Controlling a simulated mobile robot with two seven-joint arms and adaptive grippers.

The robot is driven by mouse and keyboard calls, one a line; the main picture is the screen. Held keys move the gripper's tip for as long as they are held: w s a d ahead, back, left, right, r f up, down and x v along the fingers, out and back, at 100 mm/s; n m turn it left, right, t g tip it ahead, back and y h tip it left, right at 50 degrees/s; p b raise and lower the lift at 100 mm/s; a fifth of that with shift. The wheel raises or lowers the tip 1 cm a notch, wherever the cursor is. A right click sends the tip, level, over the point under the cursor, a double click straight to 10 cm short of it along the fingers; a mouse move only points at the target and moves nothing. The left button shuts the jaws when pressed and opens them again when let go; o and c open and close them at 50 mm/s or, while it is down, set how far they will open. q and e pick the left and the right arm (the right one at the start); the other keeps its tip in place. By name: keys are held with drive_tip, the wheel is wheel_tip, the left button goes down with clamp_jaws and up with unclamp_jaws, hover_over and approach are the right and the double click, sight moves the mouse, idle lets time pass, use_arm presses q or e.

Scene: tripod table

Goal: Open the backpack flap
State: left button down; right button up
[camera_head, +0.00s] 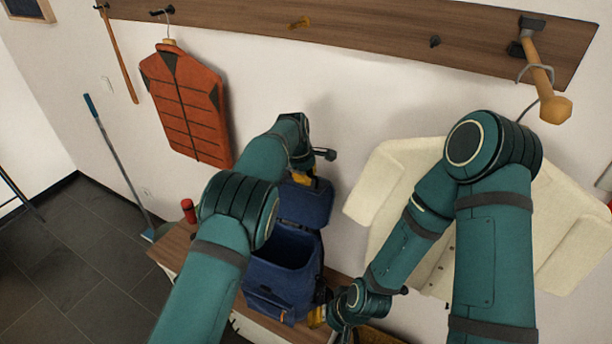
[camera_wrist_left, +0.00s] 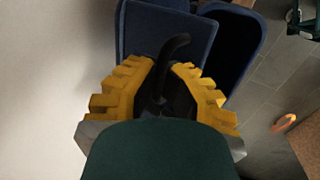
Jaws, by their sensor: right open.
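The blue backpack (camera_head: 283,283) stands on a wooden bench against the wall. Its flap (camera_head: 304,203) is lifted up at the back, and the main compartment below shows dark and open. My left gripper (camera_head: 314,180) is at the upper edge of the raised flap, partly hidden by my arm. In the left wrist view, its yellow fingers (camera_wrist_left: 165,68) have a black curved piece between them, close to the blue flap (camera_wrist_left: 165,35); I cannot tell whether they grip it. My right gripper (camera_head: 318,317) is open, low beside the backpack's right side, partly hidden.
A red bottle (camera_head: 188,210) stands on the bench (camera_head: 174,246) left of the backpack. An orange vest (camera_head: 188,105) hangs on the wall rack (camera_head: 370,24). A cream garment (camera_head: 385,190) hangs behind my right arm. A broom (camera_head: 118,165) leans at the left, above dark floor tiles.

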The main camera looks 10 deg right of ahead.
use_arm(q)
drive_tip(key=shift+r, duration=0.15)
drive_tip(key=c, duration=1.1)
unclamp_jaws()
drive_tip(key=shift+o, duration=0.2)
drive_tip(key=v, duration=1.2)
drive_tip(key=shift+s, duration=0.1)
